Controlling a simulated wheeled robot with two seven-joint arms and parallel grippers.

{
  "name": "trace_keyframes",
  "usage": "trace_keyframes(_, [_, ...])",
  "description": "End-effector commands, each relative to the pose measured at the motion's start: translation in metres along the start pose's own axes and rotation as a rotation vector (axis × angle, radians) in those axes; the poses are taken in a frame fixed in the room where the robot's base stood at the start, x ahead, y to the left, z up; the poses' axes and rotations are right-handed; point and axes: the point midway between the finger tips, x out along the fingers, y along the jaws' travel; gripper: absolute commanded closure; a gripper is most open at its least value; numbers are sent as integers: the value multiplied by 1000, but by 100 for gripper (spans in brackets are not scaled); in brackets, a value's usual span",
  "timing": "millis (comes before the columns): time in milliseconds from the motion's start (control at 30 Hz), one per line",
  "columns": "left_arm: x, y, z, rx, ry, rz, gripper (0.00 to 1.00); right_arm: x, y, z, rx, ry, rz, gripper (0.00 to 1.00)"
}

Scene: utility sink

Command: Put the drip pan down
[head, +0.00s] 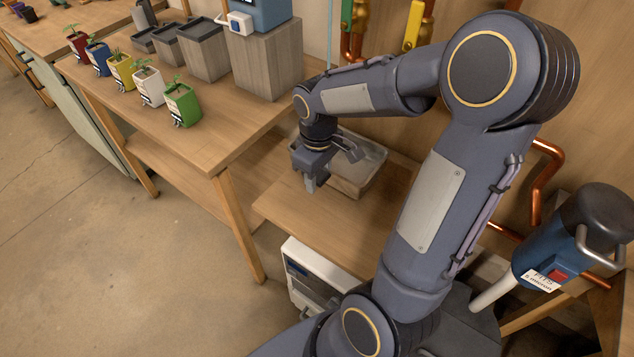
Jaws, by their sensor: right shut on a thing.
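The drip pan (372,178) is a shallow rectangular pan with a pale inside and tan-grey walls. It is over the low wooden board (300,208) beside the bench, and looks roughly level. I cannot tell whether its base touches the board. My right gripper (312,183) is at the pan's left end, pointing down and shut on the pan. The gripper and wrist hide that end of the pan and the exact grip. My left gripper is not in view.
The wooden bench (215,145) on the left holds several potted seedlings, grey bins and a wooden block (268,60). Copper pipes (545,165) run along the wall. A blue filter canister (545,255) stands at right. The board's front part is bare.

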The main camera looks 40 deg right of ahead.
Motion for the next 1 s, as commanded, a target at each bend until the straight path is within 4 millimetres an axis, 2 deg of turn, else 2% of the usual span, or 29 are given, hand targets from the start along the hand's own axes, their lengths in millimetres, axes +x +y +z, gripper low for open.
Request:
trace_keyframes(133, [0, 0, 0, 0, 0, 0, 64, 10, 5, -7, 0, -1, 0, 89])
trace_keyframes(333, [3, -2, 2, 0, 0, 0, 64, 37, 5, -7, 1, -2, -1, 89])
trace_keyframes(767, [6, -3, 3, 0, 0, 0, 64, 44, 5, -7, 1, 1, 0, 89])
trace_keyframes(800, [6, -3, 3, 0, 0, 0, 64, 44, 5, -7, 1, 1, 0, 59])
trace_keyframes(933, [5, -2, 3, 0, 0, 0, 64, 43, 5, -7, 1, 1, 0, 42])
trace_keyframes(1000, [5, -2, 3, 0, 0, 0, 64, 43, 5, -7, 1, 0, 0, 39])
